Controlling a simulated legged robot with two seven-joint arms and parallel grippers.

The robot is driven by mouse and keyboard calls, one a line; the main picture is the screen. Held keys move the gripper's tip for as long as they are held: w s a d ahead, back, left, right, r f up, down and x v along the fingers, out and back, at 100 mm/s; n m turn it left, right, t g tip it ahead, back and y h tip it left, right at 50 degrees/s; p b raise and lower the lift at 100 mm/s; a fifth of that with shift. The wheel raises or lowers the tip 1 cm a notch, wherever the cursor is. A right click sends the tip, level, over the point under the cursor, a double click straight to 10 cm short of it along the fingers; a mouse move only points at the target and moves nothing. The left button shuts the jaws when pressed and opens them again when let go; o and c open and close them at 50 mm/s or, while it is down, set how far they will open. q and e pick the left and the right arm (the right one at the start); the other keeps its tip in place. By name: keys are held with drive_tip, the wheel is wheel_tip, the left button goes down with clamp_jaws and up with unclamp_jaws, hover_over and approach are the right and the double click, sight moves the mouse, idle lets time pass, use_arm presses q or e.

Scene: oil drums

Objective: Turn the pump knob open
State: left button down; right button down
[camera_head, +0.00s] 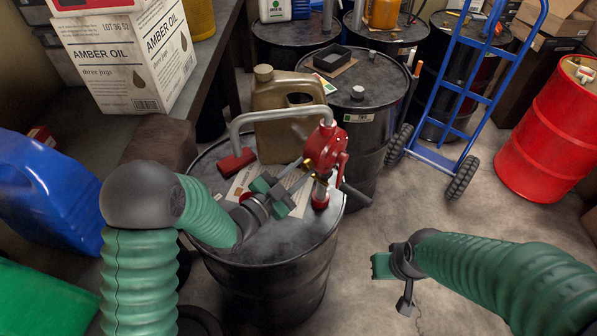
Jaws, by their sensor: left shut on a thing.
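The red rotary pump (325,150) stands upright on a black drum (270,275), with a grey spout pipe (262,113) bending left to a red end piece. My left gripper (296,174) reaches in from the left, over the drum top, to the near left side of the pump. It is shut on the pump knob, which its fingers mostly hide, so I cannot tell how far the knob is turned.
A tan jug (283,125) stands behind the pipe. More black drums (355,105) are behind, with a blue hand truck (455,110) and a red drum (550,130) to the right. Blue (45,190) and green containers are at left. Floor around my right gripper is clear.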

use_arm(q)
drive_tip(key=n, duration=0.3)
drive_tip(key=shift+w+r+n+b, duration=0.15)
drive_tip(key=shift+r+n+b, duration=0.15)
drive_tip(key=shift+r, duration=0.05)
drive_tip(key=n, duration=0.3)
drive_tip(key=shift+d+r+n, duration=0.1)
drive_tip(key=shift+n, duration=0.2)
drive_tip(key=n, duration=0.4)
drive_tip(key=shift+n+p, duration=0.3)
drive_tip(key=shift+p, duration=0.1)
drive_tip(key=shift+n+p, duration=0.4)
drive_tip(key=shift+n, duration=1.3)
drive_tip(key=c, duration=1.4)
unclamp_jaws()
drive_tip(key=shift+c, duration=0.2)
drive_tip(key=o, duration=0.3)
drive_tip(key=shift+f, duration=0.3)
